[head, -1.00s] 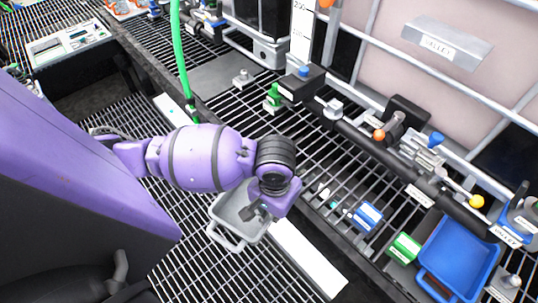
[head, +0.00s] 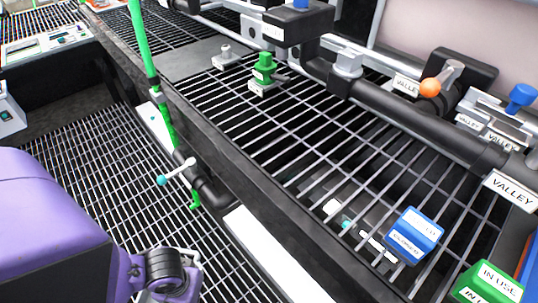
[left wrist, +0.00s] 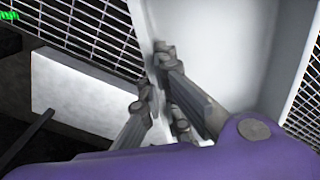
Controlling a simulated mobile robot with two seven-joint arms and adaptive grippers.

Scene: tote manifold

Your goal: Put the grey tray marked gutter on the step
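The grey tray (left wrist: 235,50) fills the upper right of the left wrist view; its marking cannot be read. It does not show in the head view now. My left gripper (left wrist: 156,80) is at the tray's near wall, with one finger outside and the other on the inner side. Whether the fingers press on the wall is unclear, as the tips are blurred. In the head view only part of my purple left arm shows at the lower left, with no fingers in sight. My right gripper is in neither view. I cannot single out the step for certain.
A pale strip (head: 275,250) lies beside the lower grating (head: 85,160). A green hose (head: 145,50) and a dark pipe elbow (head: 208,188) stand near it. The raised grating (head: 300,130) carries a blue labelled block (head: 415,235) and a green one (head: 488,285).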

